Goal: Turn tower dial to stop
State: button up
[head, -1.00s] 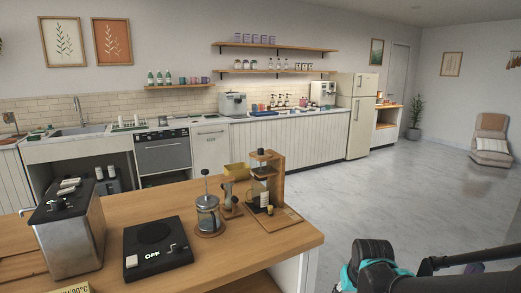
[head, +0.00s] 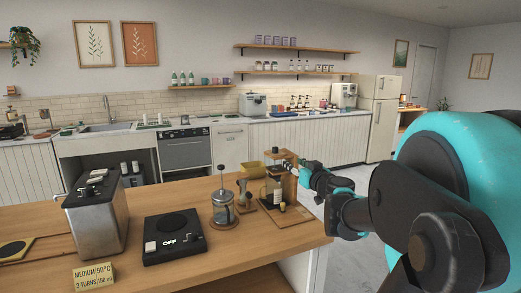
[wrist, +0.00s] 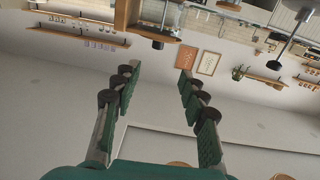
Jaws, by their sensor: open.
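The wooden coffee tower (head: 277,206) stands on the counter near its right end, with a glass vessel (head: 272,188) in it. In the wrist view, which is upside down, the tower's wooden top (wrist: 150,33) shows ahead of the fingers, with a dark round knob (wrist: 158,44) on it. I cannot tell whether that knob is the dial, nor read any mark on it. My gripper (wrist: 156,75) is open and empty, apart from the tower in that view. In the head view my gripper (head: 292,168) is beside the tower's upper right, partly overlapping it.
The wooden counter (head: 270,240) is bare in front of the tower.

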aim_at(276, 148)
jog(key=x, duration=1.7)
jog(key=shift+w+d+r, duration=0.15)
jog(key=shift+w+r, duration=0.2)
jog(key=shift+w, duration=0.1)
grip_shut()
